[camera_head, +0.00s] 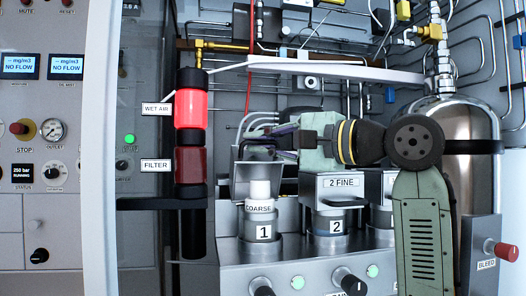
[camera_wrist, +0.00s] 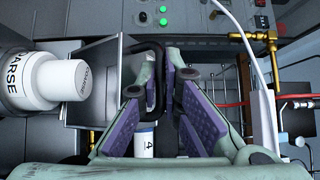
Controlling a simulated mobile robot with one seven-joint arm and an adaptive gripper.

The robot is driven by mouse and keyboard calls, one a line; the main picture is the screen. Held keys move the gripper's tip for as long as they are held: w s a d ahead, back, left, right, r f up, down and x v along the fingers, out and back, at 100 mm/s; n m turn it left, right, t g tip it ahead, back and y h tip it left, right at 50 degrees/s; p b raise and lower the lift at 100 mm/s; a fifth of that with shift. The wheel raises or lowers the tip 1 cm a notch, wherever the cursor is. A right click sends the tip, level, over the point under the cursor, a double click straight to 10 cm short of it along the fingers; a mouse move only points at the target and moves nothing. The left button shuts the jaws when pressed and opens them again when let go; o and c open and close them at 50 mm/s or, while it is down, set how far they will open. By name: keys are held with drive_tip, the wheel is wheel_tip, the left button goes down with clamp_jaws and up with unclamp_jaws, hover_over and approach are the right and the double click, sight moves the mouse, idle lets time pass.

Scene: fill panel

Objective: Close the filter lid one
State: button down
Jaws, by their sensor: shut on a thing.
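Filter lid one (camera_head: 242,182) stands raised, tilted up behind the white coarse filter (camera_head: 260,191) in housing one (camera_head: 263,232). In the wrist view the lid (camera_wrist: 100,65) is a grey metal plate beside the white filter (camera_wrist: 62,80), with a black loop handle (camera_wrist: 148,47) on its side. My gripper (camera_head: 262,147) reaches in from the right at the lid's upper edge. In the wrist view my gripper (camera_wrist: 158,82) has its purple-padded fingers shut on the black handle. The exact contact is partly hidden by the fingers.
A shut lid marked 2 FINE (camera_head: 342,186) covers housing two (camera_head: 331,228), right of housing one and below my arm. A red and black filter column (camera_head: 191,115) stands to the left. A steel cylinder (camera_head: 458,135) stands right. Pipes fill the back.

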drive_tip(key=shift+s+d+f+n+y+b, duration=0.4)
drive_tip(key=shift+s+f+n+y+b, duration=0.75)
drive_tip(key=shift+f+b, duration=0.7)
drive_tip(key=shift+s+d+f+n+y+b, duration=0.35)
drive_tip(key=shift+s+f+n+y+b, duration=0.55)
drive_tip(key=shift+s+f+n+b, duration=0.9)
drive_tip(key=shift+s+d+f+n+y+b, duration=0.4)
drive_tip(key=shift+s+f+n+y+b, duration=0.55)
drive_tip(key=shift+b, duration=1.4)
drive_tip(key=shift+w+f, duration=0.25)
drive_tip(key=shift+f, duration=0.3)
drive_tip(key=c, duration=2)
unclamp_jaws()
drive_tip(key=shift+r, duration=0.1)
